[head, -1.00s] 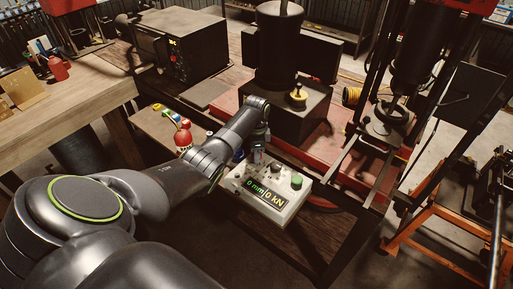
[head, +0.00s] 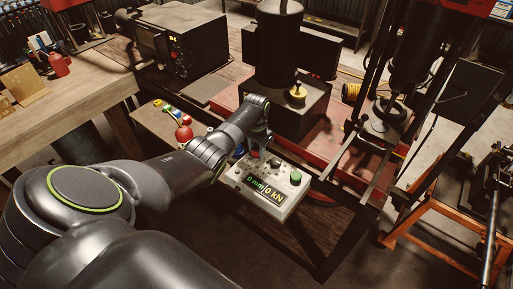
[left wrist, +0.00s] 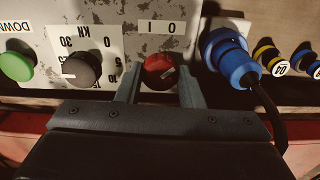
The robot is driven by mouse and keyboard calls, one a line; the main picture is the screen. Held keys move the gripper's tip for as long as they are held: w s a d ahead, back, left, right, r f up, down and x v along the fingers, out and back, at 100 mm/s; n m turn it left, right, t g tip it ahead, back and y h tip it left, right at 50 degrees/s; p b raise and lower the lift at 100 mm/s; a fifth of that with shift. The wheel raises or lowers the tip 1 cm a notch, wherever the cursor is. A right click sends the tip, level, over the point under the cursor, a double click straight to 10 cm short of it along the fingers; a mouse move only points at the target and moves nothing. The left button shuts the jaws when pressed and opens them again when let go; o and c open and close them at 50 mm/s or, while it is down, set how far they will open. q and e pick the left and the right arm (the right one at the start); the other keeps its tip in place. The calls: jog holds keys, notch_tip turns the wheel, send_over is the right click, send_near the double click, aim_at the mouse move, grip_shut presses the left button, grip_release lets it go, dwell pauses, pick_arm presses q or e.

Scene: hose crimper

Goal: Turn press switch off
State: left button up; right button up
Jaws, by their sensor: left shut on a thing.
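The press control box (head: 247,198) has a lit display reading 0 mm and 0 kN, a green button (head: 295,178) and a dark knob (head: 275,163). In the left wrist view, the red round switch (left wrist: 159,70) sits below a label with O and I. A pale line marks its face. My left gripper (left wrist: 158,92) is shut on the red switch, one finger on each side. In the head view the gripper (head: 257,143) is at the box's far-left corner and the switch cannot be made out there. My right gripper is in neither view.
A blue plug (left wrist: 232,60) with a cable stands right of the switch, close to the fingers. A dark grey knob (left wrist: 81,70) and a green button (left wrist: 17,66) are to its left. The black press base (head: 292,108) rises behind the box.

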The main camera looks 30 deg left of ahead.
aim_at(257, 149)
pick_arm(q)
jog(key=shift+n, duration=0.4)
jog(key=o, duration=1)
notch_tip(257, 149, up, 18)
jog(key=b, duration=0.2)
jog(key=shift+f, duration=0.2)
jog(key=shift+f, duration=0.15)
